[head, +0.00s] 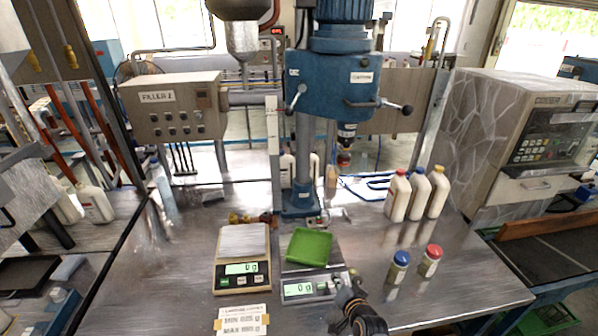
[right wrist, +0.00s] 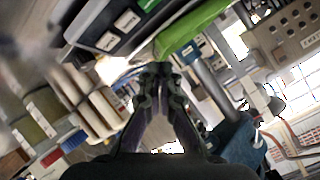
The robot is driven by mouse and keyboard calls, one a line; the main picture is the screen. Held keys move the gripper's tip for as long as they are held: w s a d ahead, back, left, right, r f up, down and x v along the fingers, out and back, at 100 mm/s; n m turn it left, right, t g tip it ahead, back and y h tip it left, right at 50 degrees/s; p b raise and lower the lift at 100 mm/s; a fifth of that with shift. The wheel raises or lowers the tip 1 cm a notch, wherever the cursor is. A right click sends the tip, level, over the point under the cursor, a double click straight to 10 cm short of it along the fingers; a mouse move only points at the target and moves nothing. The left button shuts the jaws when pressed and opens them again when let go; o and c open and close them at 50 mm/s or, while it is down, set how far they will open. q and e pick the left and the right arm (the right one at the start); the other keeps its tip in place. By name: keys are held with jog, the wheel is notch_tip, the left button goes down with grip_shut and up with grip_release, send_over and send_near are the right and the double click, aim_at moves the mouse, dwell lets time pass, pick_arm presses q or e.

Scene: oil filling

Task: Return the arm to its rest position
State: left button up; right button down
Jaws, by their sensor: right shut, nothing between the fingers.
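My right gripper (head: 342,282) is at the front edge of the right scale (head: 304,288), near its display and buttons. It is shut with nothing in it. In the right wrist view its closed fingers (right wrist: 160,76) point toward the scale and the green tray (right wrist: 190,32). I cannot tell whether the fingertips touch the scale. The green tray also shows on the right scale in the head view (head: 309,246). My left gripper is not in view.
A second scale (head: 241,262) stands to the left. Two small jars with blue (head: 398,267) and red (head: 430,260) lids stand right of my right gripper. Several white bottles (head: 418,195) stand behind them. A blue filling press (head: 343,75) rises at the back. A label card (head: 241,320) lies in front.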

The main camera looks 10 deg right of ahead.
jog(key=s+d+r+n+g+h, duration=0.1)
jog(key=s+d+r+n+g, duration=0.15)
jog(key=s, duration=0.65)
jog(key=s+d+r+n+g+h, duration=0.1)
jog(key=s+d+n+g, duration=0.2)
jog(key=s, duration=0.5)
jog(key=s+d+r+n+g+h, duration=0.1)
jog(key=s+d+r+n+g, duration=0.2)
jog(key=s, duration=0.6)
notch_tip(320, 180, down, 28)
jog(key=s+d+g+b, duration=0.1)
jog(key=g+b, duration=0.1)
jog(key=s+d+f+g+b, duration=0.1)
jog(key=s+f, duration=1.8)
jog(key=shift+d+f+m+y, duration=0.15)
jog(key=shift+f+m+y, duration=0.15)
jog(key=shift+m, duration=0.15)
jog(key=shift+s, duration=0.1)
